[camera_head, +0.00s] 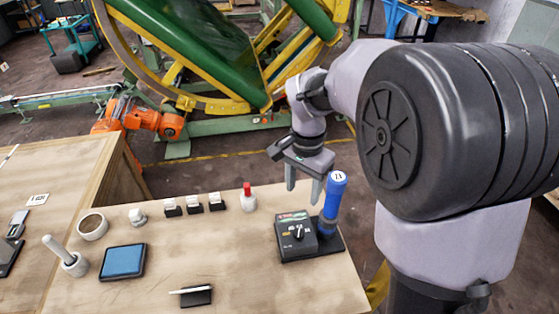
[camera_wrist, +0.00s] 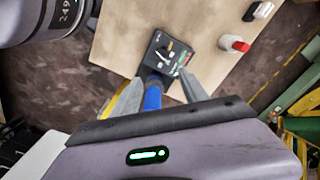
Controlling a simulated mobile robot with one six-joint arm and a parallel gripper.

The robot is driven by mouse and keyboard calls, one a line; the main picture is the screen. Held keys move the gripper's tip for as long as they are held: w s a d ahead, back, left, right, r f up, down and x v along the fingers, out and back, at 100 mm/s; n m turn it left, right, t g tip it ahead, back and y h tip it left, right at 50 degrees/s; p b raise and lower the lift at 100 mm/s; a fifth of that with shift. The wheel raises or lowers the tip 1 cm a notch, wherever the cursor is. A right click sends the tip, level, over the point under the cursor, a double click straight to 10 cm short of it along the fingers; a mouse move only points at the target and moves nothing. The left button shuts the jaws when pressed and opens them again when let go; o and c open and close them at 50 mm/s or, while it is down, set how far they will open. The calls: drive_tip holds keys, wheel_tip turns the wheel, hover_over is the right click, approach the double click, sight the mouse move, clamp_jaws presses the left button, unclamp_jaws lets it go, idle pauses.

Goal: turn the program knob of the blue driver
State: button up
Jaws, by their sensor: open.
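The blue driver (camera_head: 332,204) stands upright, leaning slightly, at the right side of a dark control box (camera_head: 290,246) on the table. A black program knob (camera_head: 298,232) with a light pointer mark sits on the box's top face. My gripper (camera_head: 304,192) is open and empty above the box, just left of the driver's top. In the wrist view, the driver (camera_wrist: 152,95) shows between my gripper's (camera_wrist: 162,77) fingers, with the box and its knob (camera_wrist: 168,50) beyond. I cannot tell whether a finger touches the driver.
A red-topped white button (camera_head: 248,199) and several small switches (camera_head: 195,205) stand left of the box. A blue pad (camera_head: 122,262), a tape ring (camera_head: 92,226) and a small black holder (camera_head: 196,295) lie farther left and front. The wooden table between them is clear.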

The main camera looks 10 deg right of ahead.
sight(299, 233)
wheel_tip(299, 233, down, 17)
drive_tip(key=b, duration=0.7)
drive_tip(key=shift+f, duration=0.2)
clamp_jaws()
